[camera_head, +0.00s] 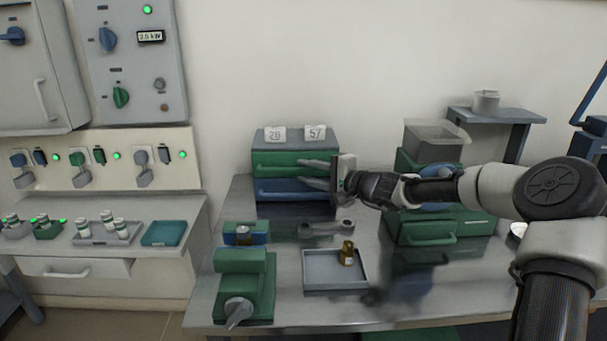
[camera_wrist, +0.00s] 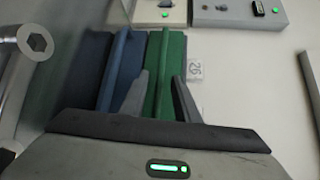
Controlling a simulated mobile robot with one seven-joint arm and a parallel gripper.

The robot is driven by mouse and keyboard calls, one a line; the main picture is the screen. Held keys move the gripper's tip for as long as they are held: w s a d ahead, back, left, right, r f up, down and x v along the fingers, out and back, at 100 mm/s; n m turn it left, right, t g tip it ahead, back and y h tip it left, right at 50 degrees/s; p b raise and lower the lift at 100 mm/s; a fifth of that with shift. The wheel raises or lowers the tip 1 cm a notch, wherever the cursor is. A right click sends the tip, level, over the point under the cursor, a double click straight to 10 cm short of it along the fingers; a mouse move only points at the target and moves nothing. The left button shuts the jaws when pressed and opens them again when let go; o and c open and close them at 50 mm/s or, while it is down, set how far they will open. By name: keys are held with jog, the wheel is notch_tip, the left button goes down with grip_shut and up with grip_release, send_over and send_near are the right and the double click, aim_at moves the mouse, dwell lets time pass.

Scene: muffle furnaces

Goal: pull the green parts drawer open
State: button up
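A grey cabinet (camera_head: 297,144) stands at the back of the bench with a green drawer (camera_head: 272,158) above a blue drawer (camera_head: 275,186). Both look shut, each with a long bar handle. My gripper (camera_head: 313,173) is in front of the cabinet's right half, its fingers pointing at the drawers. In the wrist view the gripper (camera_wrist: 160,98) is open, its fingers on either side of the green drawer (camera_wrist: 178,62) and its handle. The blue drawer (camera_wrist: 122,70) lies beside it to the left. Whether the fingers touch the handle I cannot tell.
On the bench are a wrench-like part (camera_head: 326,229), a grey tray (camera_head: 320,286) with a brass-coloured piece (camera_head: 347,252), and a green vise-like device (camera_head: 245,285). A green unit with a handle (camera_head: 428,239) stands right, under my arm. Number plates stand on the cabinet.

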jog(key=shift+x, duration=0.8)
grip_shut()
